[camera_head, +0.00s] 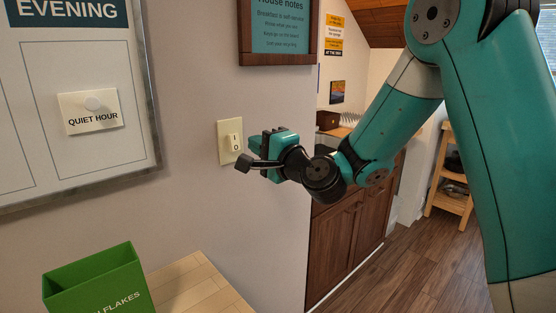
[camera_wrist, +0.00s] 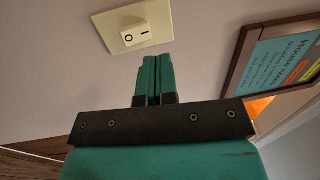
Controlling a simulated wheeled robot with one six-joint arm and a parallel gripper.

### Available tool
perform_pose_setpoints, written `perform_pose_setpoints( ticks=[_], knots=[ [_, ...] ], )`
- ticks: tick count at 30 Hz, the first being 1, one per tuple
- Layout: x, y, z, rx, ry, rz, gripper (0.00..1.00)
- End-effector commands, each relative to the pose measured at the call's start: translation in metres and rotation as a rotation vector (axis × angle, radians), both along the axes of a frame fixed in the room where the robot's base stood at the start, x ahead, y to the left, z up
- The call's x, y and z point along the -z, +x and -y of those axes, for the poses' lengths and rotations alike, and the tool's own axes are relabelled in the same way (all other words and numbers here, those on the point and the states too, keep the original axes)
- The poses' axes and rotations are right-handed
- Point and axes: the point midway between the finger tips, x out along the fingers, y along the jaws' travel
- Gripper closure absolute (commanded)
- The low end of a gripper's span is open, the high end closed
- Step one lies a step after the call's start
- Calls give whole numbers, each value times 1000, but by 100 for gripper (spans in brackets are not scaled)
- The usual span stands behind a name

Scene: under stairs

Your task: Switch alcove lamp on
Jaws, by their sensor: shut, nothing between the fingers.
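A cream wall switch plate (camera_head: 224,150) with a white rocker (camera_head: 234,142) is on the wall; its I mark is above its O mark. The plate also shows in the wrist view (camera_wrist: 112,45), with the rocker (camera_wrist: 136,35) turned sideways. Which end of the rocker is pressed in, I cannot tell. My gripper (camera_head: 255,143) is just right of the switch, its teal fingers pointing towards the wall. In the wrist view my gripper (camera_wrist: 156,58) is shut and empty, its tips close to the plate's edge. Contact cannot be made out. No lamp is identifiable.
A framed board (camera_head: 152,120) with a "QUIET HOUR" card (camera_head: 91,112) hangs left. A framed house notes sign (camera_head: 245,45) hangs above the switch. A green box (camera_head: 95,284) stands by a light wooden surface (camera_head: 205,290) below. A dark wooden cabinet (camera_head: 345,240) stands behind my arm.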

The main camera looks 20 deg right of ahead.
Motion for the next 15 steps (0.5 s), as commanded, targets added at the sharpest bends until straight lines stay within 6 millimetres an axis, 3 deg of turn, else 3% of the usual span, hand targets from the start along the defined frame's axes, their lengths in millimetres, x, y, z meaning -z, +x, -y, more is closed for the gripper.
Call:
perform_pose_setpoints(
  ticks=[6,15],
  knots=[
    [-5,-36,19,12,0,3,100],
    [-10,-50,22,7,1,0,100]
  ],
)
